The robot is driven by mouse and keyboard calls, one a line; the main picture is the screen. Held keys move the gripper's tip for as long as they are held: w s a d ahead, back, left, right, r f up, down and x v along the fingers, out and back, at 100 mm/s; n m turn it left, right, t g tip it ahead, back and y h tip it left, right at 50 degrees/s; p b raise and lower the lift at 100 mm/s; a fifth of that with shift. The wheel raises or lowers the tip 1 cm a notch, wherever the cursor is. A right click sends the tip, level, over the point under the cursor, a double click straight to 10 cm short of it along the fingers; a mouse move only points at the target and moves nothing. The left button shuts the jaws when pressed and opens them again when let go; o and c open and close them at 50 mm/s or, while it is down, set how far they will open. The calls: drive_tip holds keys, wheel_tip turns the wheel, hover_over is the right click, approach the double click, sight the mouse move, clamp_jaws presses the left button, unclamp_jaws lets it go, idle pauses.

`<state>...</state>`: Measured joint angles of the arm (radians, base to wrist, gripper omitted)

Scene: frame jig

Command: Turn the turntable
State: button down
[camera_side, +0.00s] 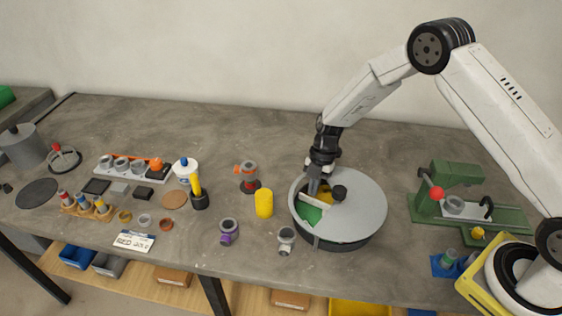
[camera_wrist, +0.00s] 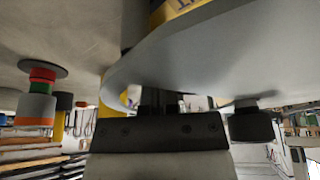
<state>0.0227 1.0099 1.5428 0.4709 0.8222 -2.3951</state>
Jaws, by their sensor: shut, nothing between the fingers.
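The turntable (camera_side: 359,207) is a round grey disc on a dark base at the right of the bench's middle. An open wedge on its left side shows a green section and a yellow section, with a pale divider. A black knob (camera_side: 339,192) stands on the disc. My gripper (camera_side: 314,189) is shut and empty, pointing down at the disc's left back part, by the wedge and left of the knob. In the wrist view the disc (camera_wrist: 215,55) fills the upper right, and the knob (camera_wrist: 250,122) is at right. I cannot tell whether my fingers touch the turntable.
A yellow cylinder (camera_side: 264,204), a grey-and-red fixture (camera_side: 249,177), a purple fitting (camera_side: 228,231) and a grey fitting (camera_side: 286,240) stand left of the turntable. A green press (camera_side: 447,186) stands to the right. The bench behind the turntable is clear.

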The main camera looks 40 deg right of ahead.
sight(305, 216)
drive_tip(key=shift+s+a+n+g, duration=0.1)
drive_tip(key=shift+a+n+g, duration=0.2)
drive_tip(key=shift+a+n, duration=0.3)
idle(0.5)
drive_tip(key=shift+s+a, duration=0.2)
drive_tip(key=shift+a, duration=0.25)
drive_tip(key=shift+s+a, duration=0.2)
drive_tip(key=shift+a, duration=0.25)
drive_tip(key=shift+s+a, duration=0.8)
drive_tip(key=shift+a, duration=0.15)
drive_tip(key=shift+s+a+n, duration=0.3)
drive_tip(key=shift+s+a, duration=0.1)
drive_tip(key=shift+s, duration=0.15)
drive_tip(key=shift+s+a+n+h, duration=0.3)
drive_tip(key=shift+s+n, duration=0.25)
drive_tip(key=shift+n, duration=0.25)
drive_tip(key=shift+s+a, duration=0.15)
drive_tip(key=shift+s, duration=0.55)
drive_tip(key=shift+s+a, duration=0.15)
drive_tip(key=shift+s, duration=0.6)
drive_tip(key=shift+r, duration=0.1)
